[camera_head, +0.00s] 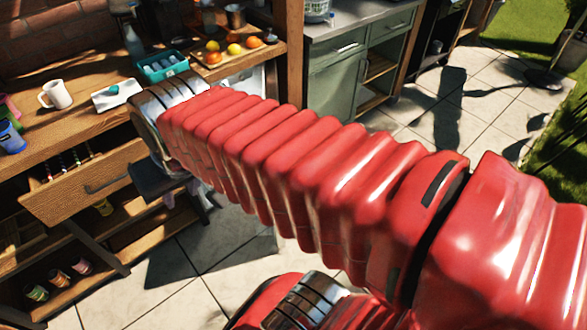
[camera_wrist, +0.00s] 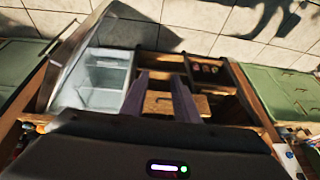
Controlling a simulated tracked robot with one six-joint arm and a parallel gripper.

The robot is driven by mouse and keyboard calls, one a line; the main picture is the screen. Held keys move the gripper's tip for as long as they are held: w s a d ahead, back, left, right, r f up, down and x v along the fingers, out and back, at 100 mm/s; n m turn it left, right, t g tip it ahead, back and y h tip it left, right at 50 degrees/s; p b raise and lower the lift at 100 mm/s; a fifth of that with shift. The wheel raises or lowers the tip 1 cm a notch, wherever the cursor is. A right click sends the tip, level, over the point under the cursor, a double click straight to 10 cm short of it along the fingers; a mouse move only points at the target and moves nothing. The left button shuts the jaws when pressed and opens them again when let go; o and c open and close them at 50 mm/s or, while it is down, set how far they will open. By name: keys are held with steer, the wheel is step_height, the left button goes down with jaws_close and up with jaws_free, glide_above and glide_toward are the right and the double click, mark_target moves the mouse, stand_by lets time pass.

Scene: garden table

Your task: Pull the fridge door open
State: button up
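In the wrist view the small fridge (camera_wrist: 104,80) shows a pale, lit interior left of my fingers. Its grey door (camera_wrist: 72,62) stands swung out on the far left side, so the fridge looks open. My gripper (camera_wrist: 160,76) has two dark purplish fingers with a clear gap between them and nothing held. The fingers lie to the right of the fridge opening, apart from the door. In the head view my gripper (camera_head: 172,195) is beside the wooden counter, partly hidden by my red arm. A pale grey fridge part (camera_head: 243,82) shows behind the arm; the rest is hidden.
A wooden drawer (camera_head: 90,185) is pulled out at the left, below a counter holding a white mug (camera_head: 57,95), a teal crate (camera_head: 162,68) and a fruit board (camera_head: 228,56). A green cabinet (camera_head: 338,88) stands right of the fridge. Tiled floor (camera_head: 205,255) lies in front.

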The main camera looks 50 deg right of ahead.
steer(key=w+d+f+m+g, duration=0.1)
steer(key=w+d+f+m, duration=0.25)
steer(key=d, duration=0.35)
steer(key=w+d+f+m+g+y, duration=0.1)
steer(key=w+d+f+m, duration=0.25)
steer(key=d, duration=0.35)
steer(key=w+d+f+m+g, duration=0.1)
steer(key=w+d+f+m, duration=0.2)
steer(key=d, duration=0.4)
steer(key=s+d+f+m+t, duration=0.1)
steer(key=s+d+f+m, duration=0.1)
steer(key=d+f+m, duration=0.6)
steer(key=s+d+f+m+t+y, duration=0.1)
steer(key=s+d+f+m, duration=0.2)
steer(key=d+f+m, duration=0.6)
steer(key=d+f, duration=0.4)
steer(key=d, duration=0.7)
steer(key=shift+m, duration=0.3)
steer(key=shift+a, duration=0.1)
steer(key=x, duration=1.3)
steer(key=shift+a+f, duration=0.3)
